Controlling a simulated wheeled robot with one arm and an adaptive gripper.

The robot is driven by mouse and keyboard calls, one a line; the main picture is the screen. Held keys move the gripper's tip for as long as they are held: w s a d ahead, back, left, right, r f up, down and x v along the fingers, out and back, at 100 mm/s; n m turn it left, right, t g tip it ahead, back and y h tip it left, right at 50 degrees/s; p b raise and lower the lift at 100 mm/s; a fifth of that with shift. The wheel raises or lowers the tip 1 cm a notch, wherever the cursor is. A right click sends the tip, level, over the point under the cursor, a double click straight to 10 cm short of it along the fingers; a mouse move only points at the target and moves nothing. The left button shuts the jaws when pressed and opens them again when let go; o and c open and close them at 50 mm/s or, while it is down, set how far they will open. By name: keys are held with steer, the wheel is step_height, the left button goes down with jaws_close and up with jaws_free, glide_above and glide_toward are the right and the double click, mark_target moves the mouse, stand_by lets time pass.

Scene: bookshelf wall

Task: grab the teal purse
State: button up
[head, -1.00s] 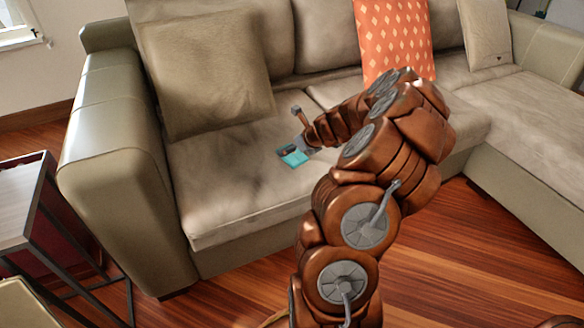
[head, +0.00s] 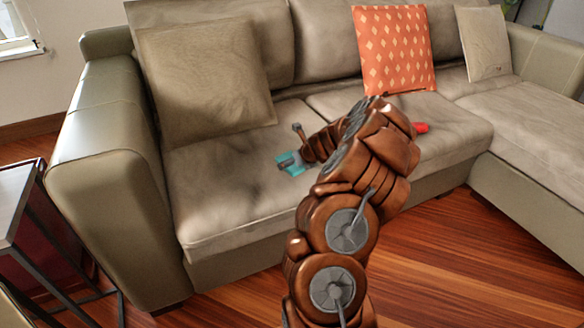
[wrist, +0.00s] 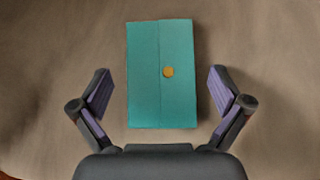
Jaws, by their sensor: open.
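The teal purse (wrist: 145,80) lies flat on the sofa seat, a rectangle with a round gold button on its flap. In the head view the purse (head: 294,170) is on the left seat cushion, partly hidden by my gripper (head: 291,147). In the wrist view my gripper (wrist: 160,98) is open and empty. Its two fingers stand to the left and right of the purse's lower half, with a gap on both sides. The purse's lower edge is close to the palm in the picture. I cannot tell the height of the fingers above the seat.
The beige sofa (head: 225,215) has a tan cushion (head: 205,80) behind the purse and an orange patterned cushion (head: 393,50) farther right. A red object (head: 420,127) lies on the seat right of my arm. A side table (head: 18,190) stands at the left.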

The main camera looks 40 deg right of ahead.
steer(key=shift+c, duration=0.2)
steer(key=c, duration=1.2)
steer(key=shift+o, duration=0.2)
